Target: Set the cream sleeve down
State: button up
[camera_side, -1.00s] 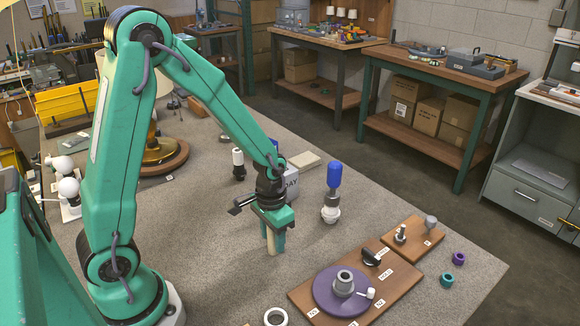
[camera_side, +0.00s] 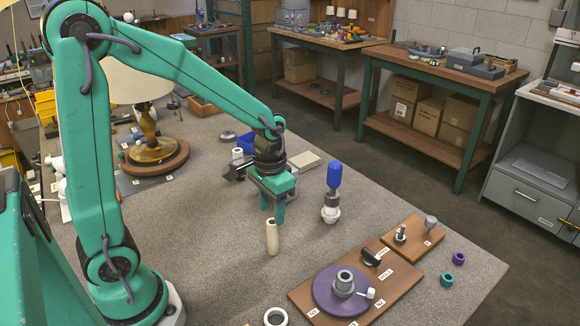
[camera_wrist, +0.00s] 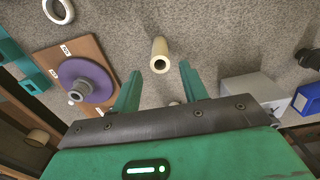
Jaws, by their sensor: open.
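The cream sleeve (camera_side: 272,237) stands upright on the grey mat in the side view, below and slightly in front of my gripper (camera_side: 272,214). In the wrist view the cream sleeve (camera_wrist: 160,56) shows its open end, just beyond and between my gripper's fingertips (camera_wrist: 158,78). My gripper is open and empty, with its fingers pointing down. A gap shows between the fingers and the sleeve in the wrist view.
A wooden board (camera_side: 312,294) with a purple disc (camera_side: 327,291) lies right of the sleeve. A white ring (camera_side: 276,316) lies at the front. The mat left of the sleeve is clear.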

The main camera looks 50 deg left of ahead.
notch_tip(320, 180, up, 3)
jog(key=shift+r, duration=0.2)
dwell(0.6)
jog(key=s+r+t, duration=0.5)
jog(key=s+r, duration=0.4)
jog(key=shift+d+r, duration=0.15)
jog(key=shift+d, duration=0.3)
jog(key=shift+o, duration=0.5)
jog(key=shift+s+r+t, duration=0.25)
jog(key=shift+s+t, duration=0.05)
jog(key=shift+s, duration=0.5)
